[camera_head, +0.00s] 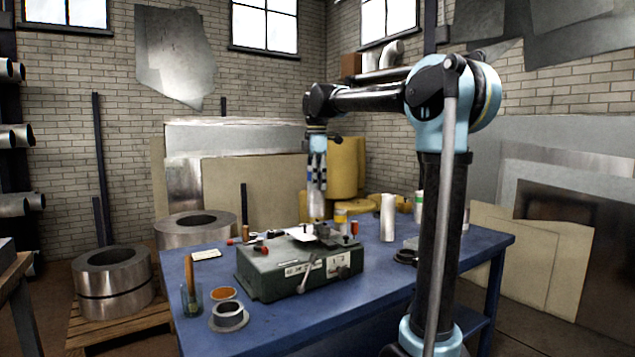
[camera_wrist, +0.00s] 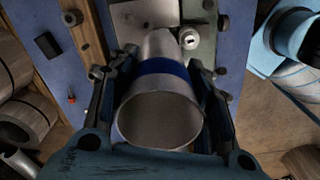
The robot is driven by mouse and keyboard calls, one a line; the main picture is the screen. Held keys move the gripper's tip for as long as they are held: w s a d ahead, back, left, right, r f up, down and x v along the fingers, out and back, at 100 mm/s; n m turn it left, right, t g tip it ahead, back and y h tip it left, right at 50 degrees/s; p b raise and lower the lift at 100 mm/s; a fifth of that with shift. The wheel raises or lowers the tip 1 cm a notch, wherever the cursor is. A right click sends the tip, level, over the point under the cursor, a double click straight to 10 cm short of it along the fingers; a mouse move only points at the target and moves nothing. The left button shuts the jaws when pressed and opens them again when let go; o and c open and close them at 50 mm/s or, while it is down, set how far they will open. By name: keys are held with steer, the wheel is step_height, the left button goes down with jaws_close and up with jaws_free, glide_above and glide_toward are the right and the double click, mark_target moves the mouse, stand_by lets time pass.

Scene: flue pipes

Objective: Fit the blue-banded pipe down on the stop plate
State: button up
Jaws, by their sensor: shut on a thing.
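The blue-banded pipe (camera_wrist: 160,115) is a grey metal tube with a blue band, held between the two fingers of my gripper (camera_wrist: 163,66) in the wrist view. Its open near end faces the camera. In the head view my gripper (camera_head: 317,170) points down over the green machine (camera_head: 270,273), and the pipe's pale lower part (camera_head: 316,208) shows below the fingers, roughly upright. The pipe's lower end is close above the machine top. I cannot tell whether it touches. I cannot make out the stop plate for certain.
The machine stands on a blue table (camera_head: 350,315). A glass jar (camera_head: 192,300) and a grey ring (camera_head: 228,317) are at the left front. The table's front right is mostly clear.

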mark_target(317, 199)
steer(key=shift+f, duration=0.25)
steer(key=shift+f, duration=0.35)
steer(key=shift+f, duration=0.25)
stand_by(0.3)
steer(key=shift+f, duration=0.35)
steer(key=shift+f, duration=0.35)
steer(key=shift+f, duration=0.35)
steer(key=shift+f, duration=0.3)
steer(key=shift+f, duration=0.35)
steer(key=shift+f, duration=0.55)
stand_by(0.6)
